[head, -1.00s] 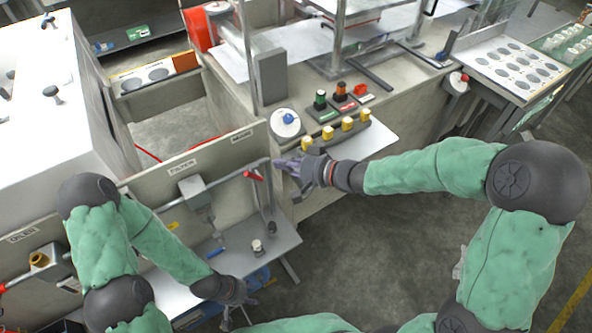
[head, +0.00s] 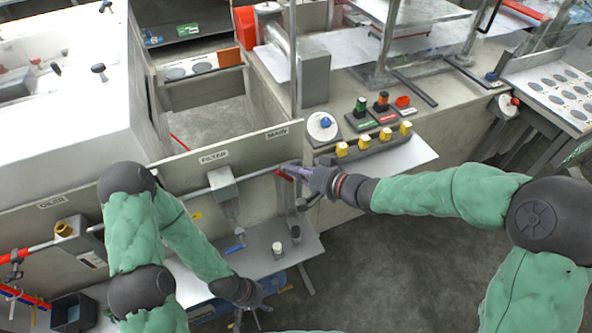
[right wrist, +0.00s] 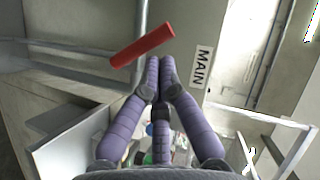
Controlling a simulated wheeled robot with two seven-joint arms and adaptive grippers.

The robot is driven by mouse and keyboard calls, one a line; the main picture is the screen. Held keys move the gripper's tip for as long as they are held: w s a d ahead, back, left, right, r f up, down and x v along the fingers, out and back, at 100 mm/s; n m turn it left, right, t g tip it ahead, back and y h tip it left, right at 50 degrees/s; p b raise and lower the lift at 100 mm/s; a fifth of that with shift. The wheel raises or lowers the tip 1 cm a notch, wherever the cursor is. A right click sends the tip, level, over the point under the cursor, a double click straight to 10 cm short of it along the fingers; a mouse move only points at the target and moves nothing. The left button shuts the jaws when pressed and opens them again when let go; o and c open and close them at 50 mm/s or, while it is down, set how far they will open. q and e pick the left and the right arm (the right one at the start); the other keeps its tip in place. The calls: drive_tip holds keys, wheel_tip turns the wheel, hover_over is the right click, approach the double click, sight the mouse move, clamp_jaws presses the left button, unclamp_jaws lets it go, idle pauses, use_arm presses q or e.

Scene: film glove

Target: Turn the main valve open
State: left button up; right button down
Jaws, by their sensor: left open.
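The main valve's red lever handle (head: 282,175) is on the pipe below the MAIN label (head: 278,133). It also shows in the right wrist view (right wrist: 142,45), slanting just beyond and left of my fingertips. My right gripper (head: 290,169) is at the handle in the head view. Its purple fingers converge with their tips together in the right wrist view (right wrist: 159,62), and nothing shows between them. I cannot tell whether they touch the handle. My left gripper (head: 250,310) is open and empty at the lower middle, away from the valve. The valve body is partly hidden.
The grey filter unit (head: 222,184) and a yellow-topped oiler (head: 64,230) are on the same pipe. A low shelf (head: 262,250) holds small cylinders. A panel with yellow buttons (head: 372,146) is right of the valve. Open floor (head: 400,260) lies in front.

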use_arm(q)
drive_tip(key=shift+f, duration=0.15)
use_arm(e)
drive_tip(key=shift+s+a+n+h, duration=0.25)
drive_tip(key=shift+a+n+h, duration=0.35)
drive_tip(key=shift+n+h, duration=0.1)
drive_tip(key=shift+s+a+f+n+h+b, duration=0.15)
drive_tip(key=shift+a+f+n+h+b, duration=0.05)
drive_tip(key=shift+a+n+h+b, duration=0.25)
drive_tip(key=shift+s+a+f+n+h+b, duration=0.15)
drive_tip(key=shift+a+n+h+b, duration=0.15)
drive_tip(key=shift+b, duration=0.25)
use_arm(q)
drive_tip(key=shift+s+a+f, duration=0.25)
drive_tip(key=shift+a+f, duration=0.35)
drive_tip(key=shift+f, duration=0.15)
use_arm(e)
drive_tip(key=shift+s+a+f, duration=0.25)
drive_tip(key=shift+a+f, duration=0.2)
drive_tip(key=shift+a, duration=0.1)
drive_tip(key=shift+s+a+f, duration=0.2)
drive_tip(key=shift+a+f, duration=0.25)
drive_tip(key=shift+a, duration=0.05)
drive_tip(key=shift+f, duration=0.1)
use_arm(q)
drive_tip(key=shift+r, duration=0.1)
